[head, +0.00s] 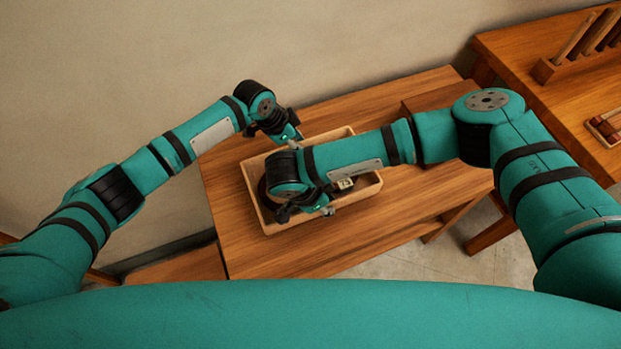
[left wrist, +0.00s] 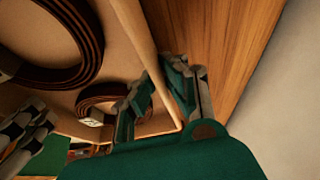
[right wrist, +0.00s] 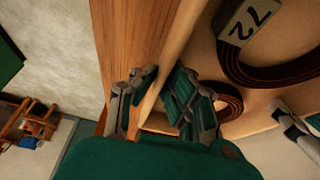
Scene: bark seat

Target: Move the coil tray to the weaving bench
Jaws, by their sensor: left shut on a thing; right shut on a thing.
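The coil tray (head: 357,194), a pale wooden box, rests on a wooden table (head: 395,208). Dark brown coils (left wrist: 97,40) lie inside it, one with a tag (right wrist: 243,22) reading 72. My left gripper (head: 292,138) is at the far long side, shut on the rim, which runs between its fingers in the left wrist view (left wrist: 172,78). My right gripper (head: 308,212) is at the near long side, shut on the rim, as the right wrist view (right wrist: 160,80) shows. My right forearm hides part of the tray and its contents in the head view.
A second wooden bench (head: 545,98) stands at the right, with a peg rack (head: 575,50) and a small tray (head: 606,127) on it. A raised wooden block (head: 425,102) is at the table's back right. A wall rises behind the table.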

